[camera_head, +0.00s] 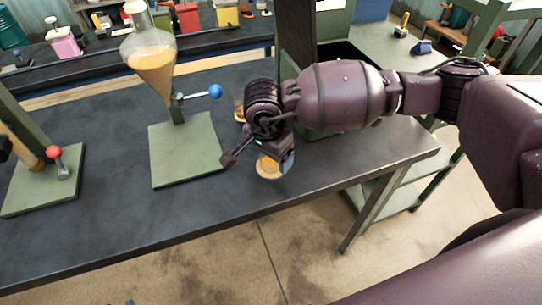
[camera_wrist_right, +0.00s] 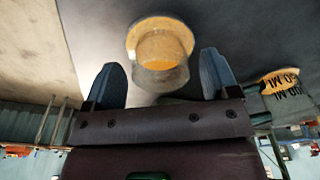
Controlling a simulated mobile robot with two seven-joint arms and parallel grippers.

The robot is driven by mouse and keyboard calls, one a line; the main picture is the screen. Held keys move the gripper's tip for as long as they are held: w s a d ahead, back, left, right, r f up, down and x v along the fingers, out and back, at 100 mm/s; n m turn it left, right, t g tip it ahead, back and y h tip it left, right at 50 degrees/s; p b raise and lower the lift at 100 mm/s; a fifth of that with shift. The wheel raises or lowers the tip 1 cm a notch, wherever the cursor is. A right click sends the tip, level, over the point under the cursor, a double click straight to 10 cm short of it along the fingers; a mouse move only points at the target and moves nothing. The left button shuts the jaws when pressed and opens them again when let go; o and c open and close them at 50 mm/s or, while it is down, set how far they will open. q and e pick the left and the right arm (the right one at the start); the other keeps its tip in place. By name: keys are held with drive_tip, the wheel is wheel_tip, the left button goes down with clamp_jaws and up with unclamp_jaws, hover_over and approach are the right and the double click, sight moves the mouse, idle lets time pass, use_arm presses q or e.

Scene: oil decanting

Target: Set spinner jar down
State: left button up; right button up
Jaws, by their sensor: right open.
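The jar with orange contents (camera_head: 268,168), which I take to be the spinner jar, appears to stand on the dark table below my right gripper (camera_head: 256,160). The gripper partly hides it in the head view. In the right wrist view the jar (camera_wrist_right: 160,48) shows just ahead of my right gripper (camera_wrist_right: 161,62), between the lines of its two fingers. The fingers are wide apart, with a gap on each side of the jar. My left gripper is not in view.
A second small jar (camera_head: 239,110) stands behind my right wrist; in the right wrist view it (camera_wrist_right: 285,100) bears dark lettering. A green stand (camera_head: 186,155) with a flask of amber liquid (camera_head: 151,60) and blue-knobbed valve is to the left. The dark table's (camera_head: 130,222) front is clear.

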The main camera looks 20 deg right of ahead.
wheel_tip(320, 180, up, 11)
drive_tip(key=a, duration=0.1)
drive_tip(key=shift+s, duration=0.35)
drive_tip(key=shift+a+f, duration=0.1)
